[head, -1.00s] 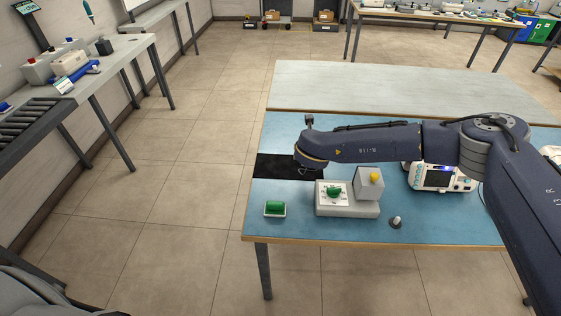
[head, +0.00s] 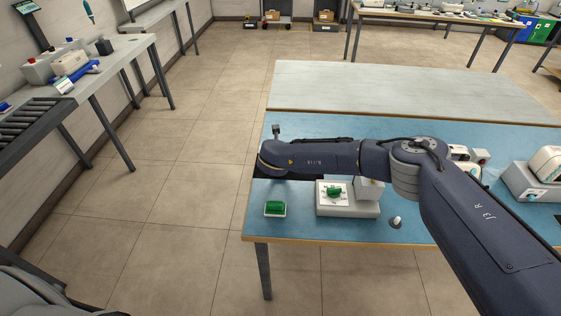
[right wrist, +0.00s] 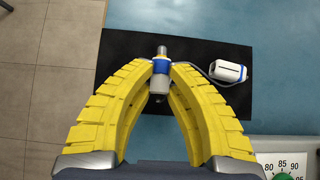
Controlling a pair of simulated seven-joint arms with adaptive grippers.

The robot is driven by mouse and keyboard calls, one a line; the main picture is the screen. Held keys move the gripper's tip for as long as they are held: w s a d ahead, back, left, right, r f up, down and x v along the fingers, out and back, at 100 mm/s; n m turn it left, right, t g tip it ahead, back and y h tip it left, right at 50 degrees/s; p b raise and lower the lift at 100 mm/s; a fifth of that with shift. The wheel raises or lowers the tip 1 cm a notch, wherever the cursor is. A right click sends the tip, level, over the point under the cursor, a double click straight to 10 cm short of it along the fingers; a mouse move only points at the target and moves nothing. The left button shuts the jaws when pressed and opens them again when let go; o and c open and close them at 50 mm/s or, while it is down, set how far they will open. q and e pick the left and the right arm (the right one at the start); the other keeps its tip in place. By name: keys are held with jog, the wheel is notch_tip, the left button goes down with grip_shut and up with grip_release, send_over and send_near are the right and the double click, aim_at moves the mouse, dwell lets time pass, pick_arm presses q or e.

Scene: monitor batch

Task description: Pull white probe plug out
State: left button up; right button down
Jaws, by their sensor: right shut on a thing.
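My left gripper is not in view.
A white box with a green knob (head: 334,192) stands right of the mat on the blue table (head: 300,228). A green object in a white tray (head: 275,208) and a small grey-white piece (head: 396,222) lie near the front edge. My right arm covers much of the table's right side.

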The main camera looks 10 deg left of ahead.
jog(key=shift+f, duration=0.25)
jog(key=shift+f, duration=1.1)
dwell(0.4)
jog(key=c, duration=1.3)
grip_release()
jog(key=shift+v, duration=6.05)
jog(key=shift+d, duration=0.15)
